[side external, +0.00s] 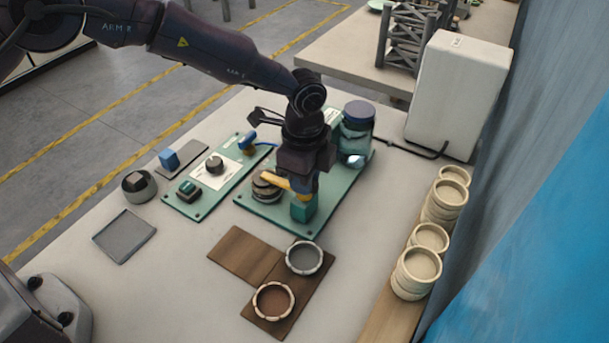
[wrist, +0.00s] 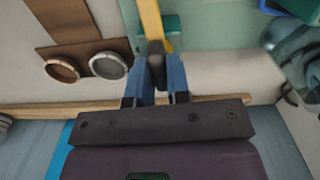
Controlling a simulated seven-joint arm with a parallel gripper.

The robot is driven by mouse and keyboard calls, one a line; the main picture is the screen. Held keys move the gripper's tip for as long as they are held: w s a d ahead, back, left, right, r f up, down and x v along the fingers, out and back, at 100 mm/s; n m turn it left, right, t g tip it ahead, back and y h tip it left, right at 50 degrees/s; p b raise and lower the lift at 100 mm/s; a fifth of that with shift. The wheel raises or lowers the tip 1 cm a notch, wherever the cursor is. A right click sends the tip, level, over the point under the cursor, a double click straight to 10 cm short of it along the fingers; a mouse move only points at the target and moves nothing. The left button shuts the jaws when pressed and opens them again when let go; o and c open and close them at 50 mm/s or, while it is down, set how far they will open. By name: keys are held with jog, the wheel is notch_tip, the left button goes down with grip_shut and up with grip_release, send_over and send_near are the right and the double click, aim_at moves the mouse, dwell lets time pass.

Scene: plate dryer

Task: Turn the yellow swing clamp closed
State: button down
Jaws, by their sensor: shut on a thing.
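The yellow swing clamp (side external: 275,182) is an arm above the green base plate (side external: 328,205). One end is over a stack of round discs (side external: 264,188), the other beside a teal block (side external: 303,209). In the wrist view the yellow bar (wrist: 150,20) runs down to a dark tip between my blue fingers. My gripper (side external: 303,188) points down and is shut on this end of the clamp; the fingertips also show in the wrist view (wrist: 160,64). My fingers and wrist partly hide the clamp end in the side view.
A jar (side external: 356,128) stands on the plate behind my gripper. A panel with a knob (side external: 214,164) lies to the left. Two rings (side external: 304,258) (side external: 273,300) rest on brown boards in front. Stacked pale bowls (side external: 417,270) line the right edge. The front left table is mostly clear.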

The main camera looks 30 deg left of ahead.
jog(key=shift+m, duration=0.6)
jog(key=c, duration=1.1)
grip_release()
notch_tip(320, 180, up, 13)
